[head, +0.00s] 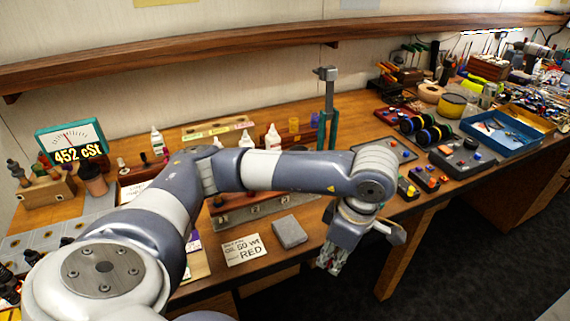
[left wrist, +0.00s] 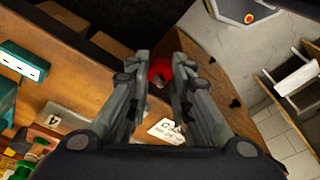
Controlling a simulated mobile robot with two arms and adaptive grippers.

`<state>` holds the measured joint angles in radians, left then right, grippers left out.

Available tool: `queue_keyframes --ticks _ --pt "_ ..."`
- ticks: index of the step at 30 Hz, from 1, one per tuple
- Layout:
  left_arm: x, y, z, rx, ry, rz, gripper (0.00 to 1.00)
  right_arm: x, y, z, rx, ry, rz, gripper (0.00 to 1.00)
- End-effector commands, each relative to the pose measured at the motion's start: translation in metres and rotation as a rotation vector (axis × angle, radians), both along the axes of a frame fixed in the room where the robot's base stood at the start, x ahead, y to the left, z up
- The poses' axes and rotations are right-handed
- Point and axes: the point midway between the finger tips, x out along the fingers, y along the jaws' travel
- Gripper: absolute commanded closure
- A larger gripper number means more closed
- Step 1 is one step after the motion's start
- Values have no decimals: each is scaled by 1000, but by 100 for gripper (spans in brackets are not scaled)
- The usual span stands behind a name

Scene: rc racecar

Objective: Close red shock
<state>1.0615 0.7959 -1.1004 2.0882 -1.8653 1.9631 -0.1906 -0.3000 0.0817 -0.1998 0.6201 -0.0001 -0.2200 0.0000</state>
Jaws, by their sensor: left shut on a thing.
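My left gripper (head: 330,262) hangs in front of the bench's front edge, right of the grey block. In the left wrist view its fingers (left wrist: 159,84) are closed on a small red round part (left wrist: 160,70) with a dark middle. The fingers hide much of this part, and I cannot tell whether it is the shock's cap or its body. A grey metal holder (head: 262,207) stands on the bench behind my arm, partly hidden. My right gripper is not in view.
A card reading "50 WT RED" (head: 244,250) and a grey block (head: 290,232) lie near the front edge. A teal meter (head: 72,142) shows 452 cSt at left. A tall teal stand (head: 328,110) rises behind my arm. Dark wheels (head: 428,130) and a blue tray (head: 500,132) fill the right.

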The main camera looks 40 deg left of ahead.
Motion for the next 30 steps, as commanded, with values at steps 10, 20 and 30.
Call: queue_keyframes --ticks 10,20,30 --pt "6 -9 32 3 -5 -737 88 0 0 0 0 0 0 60" --pt "7 -16 58 3 -4 -1411 88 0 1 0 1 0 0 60" --pt "6 -21 71 0 -2 -1767 88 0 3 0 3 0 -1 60"
